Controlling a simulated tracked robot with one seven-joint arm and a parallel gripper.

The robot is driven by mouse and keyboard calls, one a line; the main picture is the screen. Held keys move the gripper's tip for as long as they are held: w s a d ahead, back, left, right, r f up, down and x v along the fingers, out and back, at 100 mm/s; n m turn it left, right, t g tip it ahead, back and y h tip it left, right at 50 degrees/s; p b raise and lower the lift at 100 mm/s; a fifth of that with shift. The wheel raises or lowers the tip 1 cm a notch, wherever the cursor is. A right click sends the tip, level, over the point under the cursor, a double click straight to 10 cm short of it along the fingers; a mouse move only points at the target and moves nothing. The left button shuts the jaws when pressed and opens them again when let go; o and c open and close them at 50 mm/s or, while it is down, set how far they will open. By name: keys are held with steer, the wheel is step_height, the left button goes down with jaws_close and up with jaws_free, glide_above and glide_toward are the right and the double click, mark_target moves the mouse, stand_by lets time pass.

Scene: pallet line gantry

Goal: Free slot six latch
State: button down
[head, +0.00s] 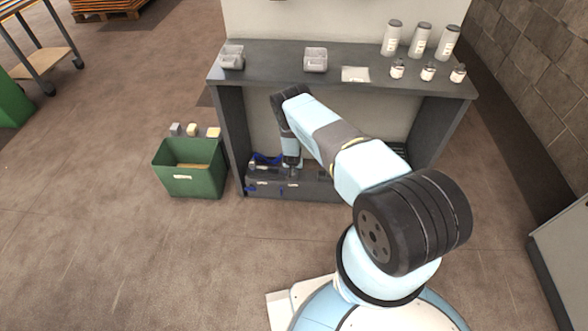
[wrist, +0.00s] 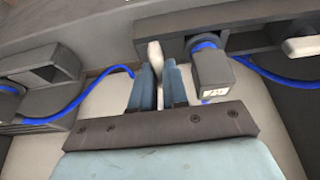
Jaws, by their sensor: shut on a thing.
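My gripper (wrist: 157,72) is shut on a pale, narrow lever (wrist: 154,52), which stands up between the two blue-grey fingers. It seems to be the latch, but I cannot read a slot number beside it. A dark grey connector block (wrist: 212,72) with a blue cable and a small label sits just right of the fingers. In the head view, my gripper (head: 291,165) is low inside the bench opening, at a dark grey slot unit (head: 300,188). My arm hides part of that unit.
A second grey block (wrist: 50,62) is at the left, and blue cable (wrist: 85,98) runs between the blocks. A pale handle (wrist: 302,46) is at the far right. The bench top (head: 270,65) holds trays and bottles. A green bin (head: 190,180) stands left of the bench.

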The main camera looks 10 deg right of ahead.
stand_by(0.3)
steer(key=c, duration=1.1)
jaws_free()
steer(key=v, duration=1.3)
steer(key=shift+s+a+r, duration=0.1)
steer(key=shift+s+r, duration=0.1)
steer(key=shift+r, duration=0.15)
steer(key=shift+f, duration=0.1)
